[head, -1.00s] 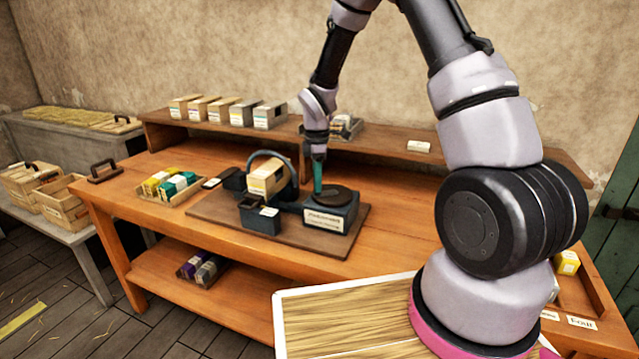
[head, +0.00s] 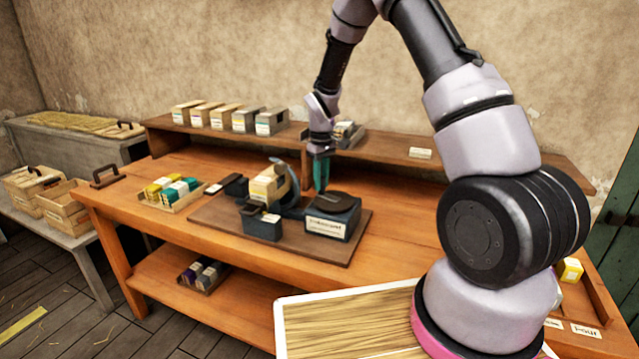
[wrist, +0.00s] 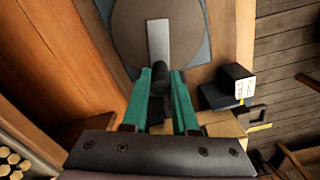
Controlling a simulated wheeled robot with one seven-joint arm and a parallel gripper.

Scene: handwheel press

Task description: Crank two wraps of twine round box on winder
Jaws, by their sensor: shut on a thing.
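The winder stands on a brown board on the bench, with a dark blue labelled housing (head: 331,223) and a dark crank disc (head: 333,203) on top. A pale box (head: 265,187) sits at its left within a blue-grey open ring (head: 292,185). My gripper (head: 320,187), with green fingers, reaches down to the back left of the disc. In the wrist view my gripper (wrist: 163,76) is shut on the black crank knob (wrist: 161,83), at the end of a grey crank arm (wrist: 158,40). I cannot make out any twine on the box.
A tray (head: 172,200) of yellow and green packets lies to the left. Several boxes (head: 239,118) line the back shelf. The bench right of the board is clear.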

